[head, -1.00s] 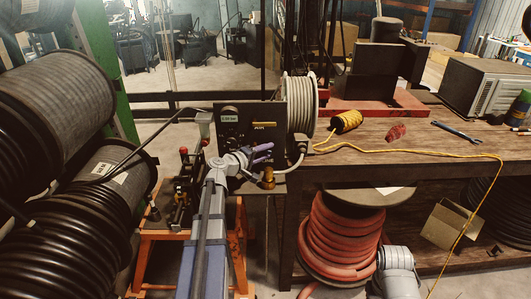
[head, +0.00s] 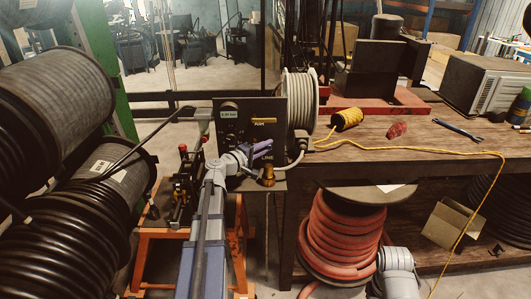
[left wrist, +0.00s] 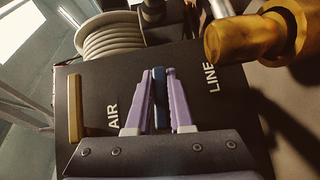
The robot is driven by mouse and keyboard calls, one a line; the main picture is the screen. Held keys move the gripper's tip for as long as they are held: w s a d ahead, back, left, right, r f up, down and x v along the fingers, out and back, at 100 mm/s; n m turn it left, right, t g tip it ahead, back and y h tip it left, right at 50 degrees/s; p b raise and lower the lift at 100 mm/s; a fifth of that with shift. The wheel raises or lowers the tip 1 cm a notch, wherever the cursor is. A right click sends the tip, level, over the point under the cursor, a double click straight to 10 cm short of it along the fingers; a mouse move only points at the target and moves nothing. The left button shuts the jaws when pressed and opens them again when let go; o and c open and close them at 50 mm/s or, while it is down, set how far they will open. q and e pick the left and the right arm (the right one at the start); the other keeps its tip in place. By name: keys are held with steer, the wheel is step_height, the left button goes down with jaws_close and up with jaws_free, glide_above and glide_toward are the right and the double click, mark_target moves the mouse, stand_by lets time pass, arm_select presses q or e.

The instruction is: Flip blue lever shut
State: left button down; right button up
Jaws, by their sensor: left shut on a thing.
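The dark control panel (head: 232,135) stands at the left end of the workbench. In the left wrist view the blue lever (left wrist: 159,98) is on the panel face (left wrist: 100,78), between the AIR and LINE labels. My left gripper (head: 262,149) is at the panel's front. In the left wrist view its purple fingers (left wrist: 158,76) are on both sides of the blue lever and shut on it. In the head view the fingers hide the lever. A yellow lever (head: 264,121) sits above them, and also shows in the wrist view (left wrist: 75,105). My right gripper is not in view.
A brass fitting (head: 268,176) is close below the left gripper. A grey hose reel (head: 300,103) stands behind the panel. An orange frame (head: 165,242) holds a small black-and-red machine (head: 184,185) at left. The workbench (head: 400,150) extends right.

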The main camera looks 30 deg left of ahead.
arm_select(q)
steer(key=shift+r+n+t+h+b, duration=0.1)
steer(key=shift+n+t+h+b, duration=0.2)
steer(key=shift+n+b, duration=0.1)
steer(key=shift+r, duration=0.15)
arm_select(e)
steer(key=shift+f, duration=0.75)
arm_select(q)
steer(key=c, duration=0.8)
jaws_free()
steer(key=v, duration=0.7)
steer(key=shift+s, duration=0.4)
